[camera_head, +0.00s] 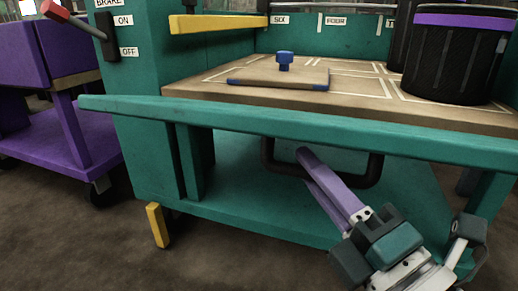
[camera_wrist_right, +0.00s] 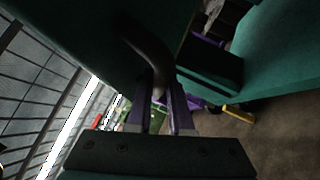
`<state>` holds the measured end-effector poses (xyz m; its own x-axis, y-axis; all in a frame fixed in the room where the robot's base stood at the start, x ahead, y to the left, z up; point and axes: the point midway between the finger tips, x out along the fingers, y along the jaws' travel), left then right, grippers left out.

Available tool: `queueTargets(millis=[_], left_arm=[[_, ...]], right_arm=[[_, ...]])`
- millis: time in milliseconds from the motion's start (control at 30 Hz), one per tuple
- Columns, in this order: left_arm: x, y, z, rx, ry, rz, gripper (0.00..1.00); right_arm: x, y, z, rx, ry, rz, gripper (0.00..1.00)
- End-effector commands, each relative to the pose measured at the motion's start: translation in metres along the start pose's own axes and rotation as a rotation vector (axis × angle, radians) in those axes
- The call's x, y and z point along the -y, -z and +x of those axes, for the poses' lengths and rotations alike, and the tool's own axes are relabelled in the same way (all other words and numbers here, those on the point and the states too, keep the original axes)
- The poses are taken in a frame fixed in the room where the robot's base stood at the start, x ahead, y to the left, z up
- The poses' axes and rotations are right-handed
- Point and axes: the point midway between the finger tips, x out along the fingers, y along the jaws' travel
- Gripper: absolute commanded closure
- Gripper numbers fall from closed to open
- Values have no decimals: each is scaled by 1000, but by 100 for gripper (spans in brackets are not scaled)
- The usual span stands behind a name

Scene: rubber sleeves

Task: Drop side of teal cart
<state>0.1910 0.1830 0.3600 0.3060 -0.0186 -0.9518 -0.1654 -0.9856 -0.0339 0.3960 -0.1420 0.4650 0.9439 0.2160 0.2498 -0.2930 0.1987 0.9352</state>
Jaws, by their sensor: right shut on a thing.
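The teal cart (camera_head: 145,140) fills the middle of the head view. Its long teal side edge (camera_head: 250,119) runs across the front of the wooden deck, level with or just below it. A dark bar handle (camera_head: 373,172) hangs under this edge; it also shows in the right wrist view (camera_wrist_right: 143,42). My right gripper (camera_head: 305,158), with purple fingers, reaches up from the lower right and is shut on the handle. In the right wrist view the bar runs between the fingers (camera_wrist_right: 162,98). My left gripper is not in view.
On the deck (camera_head: 350,95) lie a flat board with a blue knob (camera_head: 284,60) and a black bin with a purple band (camera_head: 450,60). A red-tipped lever (camera_head: 65,14) sits at the brake label. A purple cart (camera_head: 60,135) stands left. Brown floor in front is clear.

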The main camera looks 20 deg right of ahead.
Motion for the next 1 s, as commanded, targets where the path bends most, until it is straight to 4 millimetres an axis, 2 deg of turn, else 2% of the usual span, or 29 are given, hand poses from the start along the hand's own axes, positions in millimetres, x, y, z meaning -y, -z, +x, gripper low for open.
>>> queueTargets(millis=[33, 267, 800, 833, 1000], left_arm=[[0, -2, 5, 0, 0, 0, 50], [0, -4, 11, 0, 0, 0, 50], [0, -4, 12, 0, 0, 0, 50], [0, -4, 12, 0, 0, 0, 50], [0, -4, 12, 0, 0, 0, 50]], right_arm=[[6, 1, -1, 1, 0, 0, 100], [15, 3, -3, 1, -1, 1, 100], [17, 2, -2, 1, -2, 1, 100], [17, 2, -2, 1, -2, 1, 79], [17, 2, -2, 1, -3, 0, 60]])
